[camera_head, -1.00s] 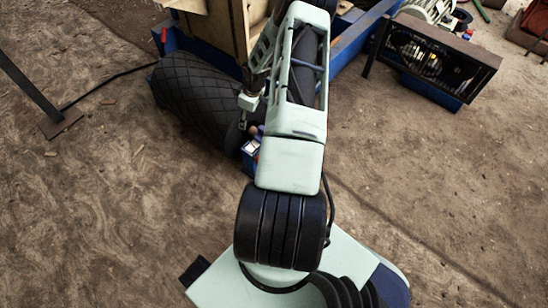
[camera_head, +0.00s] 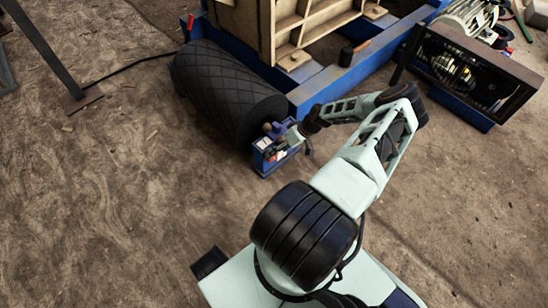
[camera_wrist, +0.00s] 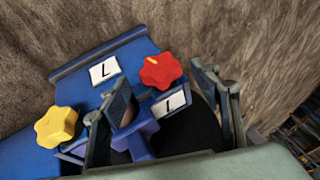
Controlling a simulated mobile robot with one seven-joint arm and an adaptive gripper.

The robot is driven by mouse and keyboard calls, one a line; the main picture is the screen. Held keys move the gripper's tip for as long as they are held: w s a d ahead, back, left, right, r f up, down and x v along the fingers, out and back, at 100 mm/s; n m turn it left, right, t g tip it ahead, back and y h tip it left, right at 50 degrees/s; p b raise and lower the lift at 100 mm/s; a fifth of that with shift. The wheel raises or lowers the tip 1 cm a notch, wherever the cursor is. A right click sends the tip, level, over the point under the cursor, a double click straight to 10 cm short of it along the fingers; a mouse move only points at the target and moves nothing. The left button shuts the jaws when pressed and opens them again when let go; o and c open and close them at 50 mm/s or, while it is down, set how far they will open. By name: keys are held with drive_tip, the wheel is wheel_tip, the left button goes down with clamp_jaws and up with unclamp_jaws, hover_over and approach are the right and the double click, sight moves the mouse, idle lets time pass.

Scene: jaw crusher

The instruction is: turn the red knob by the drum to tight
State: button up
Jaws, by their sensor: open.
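The red knob (camera_wrist: 160,70), a lobed star shape with a small yellow mark, sits on the blue bracket (camera_wrist: 134,54) in the wrist view. Two white labels marked L are beside it. My gripper (camera_wrist: 157,84) is open, its two fingers either side of the red knob in the picture; I cannot tell whether they reach around it. I see no contact. In the head view my gripper (camera_head: 291,139) is at the blue bracket (camera_head: 264,162) by the near end of the black, diamond-patterned drum (camera_head: 225,92). The red knob is not clear there.
A yellow knob (camera_wrist: 57,127) is left of the red one in the wrist view, with a blue piece (camera_wrist: 135,140) near the left finger. The blue machine frame (camera_head: 330,85) stands behind. A guarded motor unit (camera_head: 470,75) is at right. The dirt floor at left is open.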

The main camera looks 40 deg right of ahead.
drive_tip(key=shift+b+x, duration=0.55)
drive_tip(key=shift+x, duration=1.85)
drive_tip(key=c, duration=1.2)
drive_tip(key=shift+o, duration=0.2)
drive_tip(key=shift+d, duration=0.1)
drive_tip(key=shift+d+f+y, duration=0.1)
drive_tip(key=shift+f+y, duration=0.05)
drive_tip(key=shift+y, duration=0.45)
drive_tip(key=shift+f+m+y, duration=0.1)
drive_tip(key=shift+m+y, duration=0.3)
drive_tip(key=shift+y, duration=1.1)
drive_tip(key=shift+s, duration=0.1)
